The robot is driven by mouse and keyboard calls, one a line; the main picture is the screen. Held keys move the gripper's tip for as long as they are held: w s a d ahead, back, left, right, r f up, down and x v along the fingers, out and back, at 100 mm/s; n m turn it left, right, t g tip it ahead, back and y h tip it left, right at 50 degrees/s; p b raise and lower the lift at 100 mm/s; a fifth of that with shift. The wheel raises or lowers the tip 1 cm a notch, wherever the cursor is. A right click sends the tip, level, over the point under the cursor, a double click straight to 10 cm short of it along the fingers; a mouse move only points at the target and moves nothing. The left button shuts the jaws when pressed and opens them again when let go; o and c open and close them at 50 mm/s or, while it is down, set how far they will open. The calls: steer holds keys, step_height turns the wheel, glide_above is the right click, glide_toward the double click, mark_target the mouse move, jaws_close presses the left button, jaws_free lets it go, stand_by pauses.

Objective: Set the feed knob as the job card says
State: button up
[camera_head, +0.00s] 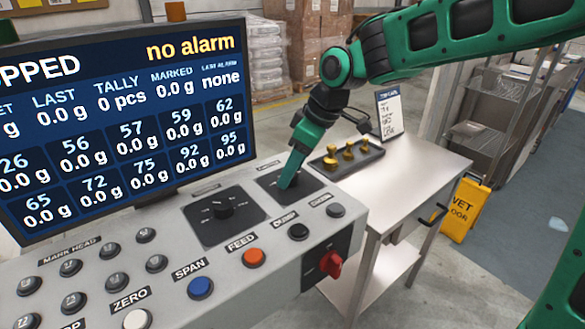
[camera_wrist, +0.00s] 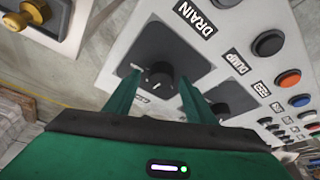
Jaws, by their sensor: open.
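Two black rotary knobs sit on dark square plates on the grey console: a left knob (camera_head: 222,207) and a right knob under my gripper (camera_head: 289,182). In the wrist view, one knob (camera_wrist: 159,79) lies between the tips of my gripper (camera_wrist: 158,87), which is open, with a finger on either side; contact cannot be told. The other knob's plate (camera_wrist: 235,95) is partly behind a finger. The knobs' own labels are too small to read. A white card (camera_head: 390,112) stands on the side table, its lines too small to read.
The screen (camera_head: 120,115) shows "no alarm". Blue (camera_head: 200,288), orange (camera_head: 253,257) and black (camera_head: 298,231) buttons line the console front, with a red switch (camera_head: 331,263). Brass weights in a black tray (camera_head: 345,160) stand on the side table (camera_head: 415,165). A yellow floor sign (camera_head: 465,208) stands right.

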steer(key=v, duration=1)
steer(key=shift+r, duration=0.35)
steer(key=shift+d, duration=0.15)
steer(key=s+d+f+m+h, duration=0.1)
steer(key=s+d+f+m, duration=0.15)
steer(key=d, duration=0.45)
steer(key=s+d+f+m+h, duration=0.1)
steer(key=s+d+f+m, duration=0.2)
steer(key=d, duration=0.5)
steer(key=s+d+f+m+h, duration=0.1)
steer(key=s+d+m, duration=0.2)
steer(key=d+m, duration=0.3)
steer(key=s+d+f+m, duration=0.2)
steer(key=s+d, duration=0.2)
steer(key=s, duration=0.2)
steer(key=s+d+f+m+g, duration=0.1)
steer(key=s+d+f+m, duration=0.2)
steer(key=s, duration=0.3)
steer(key=s+d+f+m+g+h, duration=0.1)
steer(key=s+d+f+m, duration=0.1)
steer(key=s+d, duration=0.3)
steer(key=shift+s+d+f+m, duration=0.35)
steer(key=shift+s+f, duration=0.2)
steer(key=shift+f, duration=0.15)
steer(key=c, duration=0.5)
steer(key=shift+a, duration=0.15)
